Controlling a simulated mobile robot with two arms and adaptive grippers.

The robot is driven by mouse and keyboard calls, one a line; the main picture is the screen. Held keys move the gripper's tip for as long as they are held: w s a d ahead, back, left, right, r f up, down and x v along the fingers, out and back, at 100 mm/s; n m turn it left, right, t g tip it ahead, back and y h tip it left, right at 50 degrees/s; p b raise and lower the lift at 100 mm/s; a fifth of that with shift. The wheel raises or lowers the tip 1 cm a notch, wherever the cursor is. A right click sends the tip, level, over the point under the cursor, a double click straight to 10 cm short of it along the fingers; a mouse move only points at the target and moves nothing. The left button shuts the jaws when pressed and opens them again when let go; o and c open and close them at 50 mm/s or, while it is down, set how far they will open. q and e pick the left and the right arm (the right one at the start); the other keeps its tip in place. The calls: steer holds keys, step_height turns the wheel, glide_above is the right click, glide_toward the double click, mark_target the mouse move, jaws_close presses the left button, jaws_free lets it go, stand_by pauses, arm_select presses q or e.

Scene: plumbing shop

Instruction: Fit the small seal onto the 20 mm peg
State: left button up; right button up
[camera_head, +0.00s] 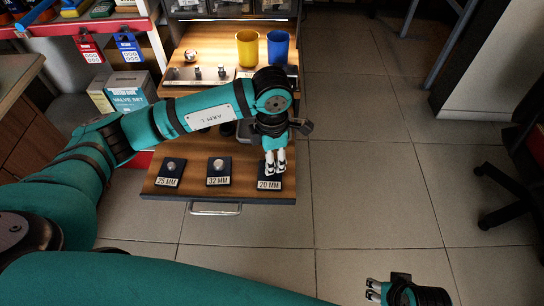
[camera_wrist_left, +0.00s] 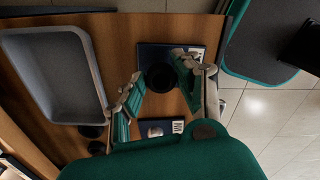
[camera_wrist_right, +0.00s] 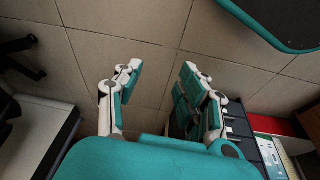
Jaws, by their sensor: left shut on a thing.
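The 20 mm plate (camera_head: 270,185) is at the front right of the wooden drawer top; its peg is hidden behind my left gripper in the head view. My left gripper (camera_head: 275,168) is right over this plate, pointing down. In the left wrist view a round black seal (camera_wrist_left: 160,77) sits between its fingertips, over a dark plate (camera_wrist_left: 155,54). Whether the seal is around the peg or above it cannot be told. My right gripper (camera_head: 373,290) is open and empty over the floor, its fingers apart in the right wrist view (camera_wrist_right: 155,85).
The 32 mm plate (camera_head: 219,182) and 25 mm plate (camera_head: 168,182) stand to the left with bare pegs. A grey tray (camera_wrist_left: 92,75) and dark round pieces (camera_wrist_left: 92,131) lie nearby. A yellow cup (camera_head: 248,50) and blue cup (camera_head: 278,50) stand behind.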

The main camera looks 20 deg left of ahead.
arm_select(q)
steer(key=shift+f, duration=0.1)
arm_select(e)
steer(key=shift+r, duration=0.15)
arm_select(q)
steer(key=shift+f, duration=0.1)
arm_select(e)
steer(key=shift+r, duration=0.3)
steer(key=shift+d, duration=0.1)
arm_select(q)
steer(key=shift+f, duration=0.1)
arm_select(e)
steer(key=shift+r, duration=0.4)
arm_select(q)
steer(key=shift+b, duration=0.3)
arm_select(e)
steer(key=shift+s+r, duration=0.1)
arm_select(q)
steer(key=shift+f, duration=0.15)
arm_select(e)
steer(key=shift+r, duration=0.2)
arm_select(q)
steer(key=shift+f+b, duration=0.3)
arm_select(e)
steer(key=shift+s+r, duration=0.4)
steer(key=shift+r, duration=0.25)
arm_select(q)
steer(key=shift+f, duration=0.1)
arm_select(e)
steer(key=shift+r, duration=0.4)
